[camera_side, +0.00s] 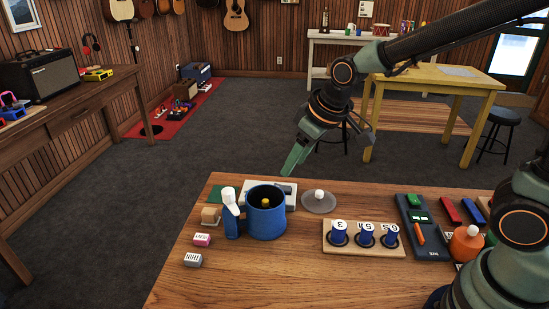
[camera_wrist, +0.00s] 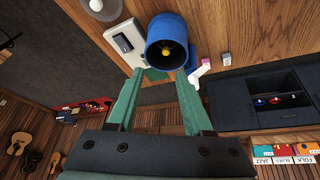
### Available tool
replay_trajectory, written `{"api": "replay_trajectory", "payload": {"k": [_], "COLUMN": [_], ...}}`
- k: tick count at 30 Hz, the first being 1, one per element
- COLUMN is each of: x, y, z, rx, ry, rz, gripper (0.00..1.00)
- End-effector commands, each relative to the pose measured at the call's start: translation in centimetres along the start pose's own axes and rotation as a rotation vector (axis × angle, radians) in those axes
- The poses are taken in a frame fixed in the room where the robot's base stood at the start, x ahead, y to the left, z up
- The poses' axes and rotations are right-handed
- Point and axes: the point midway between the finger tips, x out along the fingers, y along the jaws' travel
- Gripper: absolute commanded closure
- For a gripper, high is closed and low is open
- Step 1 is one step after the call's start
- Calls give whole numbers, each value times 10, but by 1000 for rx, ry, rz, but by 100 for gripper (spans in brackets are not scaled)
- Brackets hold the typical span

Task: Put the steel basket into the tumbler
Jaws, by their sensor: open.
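No steel basket shows clearly elsewhere. My gripper (camera_side: 297,163) is open and empty, above and behind the tumbler. In the wrist view, the tumbler (camera_wrist: 167,62) lies beyond and between the fingertips of my gripper (camera_wrist: 160,74), and the yellow knob (camera_wrist: 165,51) shows in its mouth.
A white-topped object (camera_side: 229,200) stands close at the tumbler's left. A grey disc with a white knob (camera_side: 319,203) lies to its right. A board with numbered blue pegs (camera_side: 352,252), a dark tray (camera_side: 421,227) and an orange bottle (camera_side: 466,245) fill the right.

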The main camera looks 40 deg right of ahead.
Motion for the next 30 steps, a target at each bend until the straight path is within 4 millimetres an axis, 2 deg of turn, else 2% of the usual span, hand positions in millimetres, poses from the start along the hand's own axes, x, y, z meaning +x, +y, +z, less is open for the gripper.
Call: {"api": "replay_trajectory", "payload": {"k": [1,6,12,18,30], "x": [-15,-59,-92,-103,-104], "y": [8,30,45,49,49], "z": [5,35,72,90,92], "rx": [26,120,212,256,260], "ry": [14,36,52,58,58], "rz": [10,43,75,90,91], "gripper": [49,49,49,49,49]}}
